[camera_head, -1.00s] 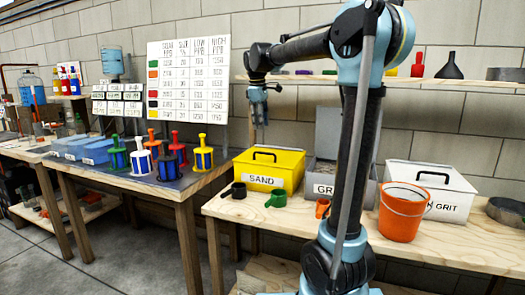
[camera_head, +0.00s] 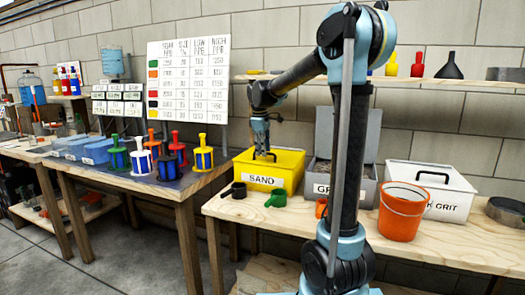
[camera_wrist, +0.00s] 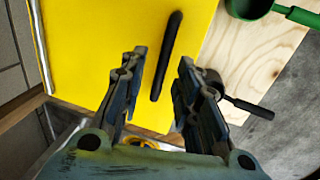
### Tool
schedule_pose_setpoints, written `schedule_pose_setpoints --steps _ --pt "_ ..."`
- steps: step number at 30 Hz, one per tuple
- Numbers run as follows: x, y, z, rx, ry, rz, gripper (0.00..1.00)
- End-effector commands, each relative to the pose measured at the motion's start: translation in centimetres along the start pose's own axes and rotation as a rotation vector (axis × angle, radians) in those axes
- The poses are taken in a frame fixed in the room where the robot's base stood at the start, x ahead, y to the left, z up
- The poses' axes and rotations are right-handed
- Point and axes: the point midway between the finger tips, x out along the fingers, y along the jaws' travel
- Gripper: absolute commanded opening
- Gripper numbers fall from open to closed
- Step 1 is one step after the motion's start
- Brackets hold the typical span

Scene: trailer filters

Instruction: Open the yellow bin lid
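The yellow bin (camera_head: 240,178), labelled SAND, stands on the wooden table with its yellow lid (camera_head: 290,159) closed. The lid fills much of the wrist view (camera_wrist: 85,50), and its black bar handle (camera_wrist: 167,55) shows there. My gripper (camera_head: 263,155) is over the lid, pointing down at the handle. In the wrist view my gripper (camera_wrist: 160,62) is open, with a finger in the picture on each side of the handle. Neither finger visibly presses on it. I cannot tell whether the fingertips reach down around the handle or stay above it.
A grey bin (camera_head: 351,191) with its lid up stands right of the yellow bin. Further right are an orange bucket (camera_head: 400,226) and a white bin (camera_head: 456,205). A black scoop (camera_head: 238,189) and a green scoop (camera_head: 275,199) lie in front. A shelf (camera_head: 420,80) runs above.

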Motion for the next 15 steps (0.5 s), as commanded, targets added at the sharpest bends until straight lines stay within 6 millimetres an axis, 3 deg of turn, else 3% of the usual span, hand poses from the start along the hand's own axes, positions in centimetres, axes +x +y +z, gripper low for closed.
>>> schedule_pose_setpoints --steps 5,9,15 --pt "0.0 -0.01 -0.01 0.0 0.0 0.0 0.3" --pt "-0.01 -0.02 -0.04 -0.001 0.0 0.0 0.0" --pt "-0.03 -0.01 -0.08 -0.001 0.0 0.0 0.0"
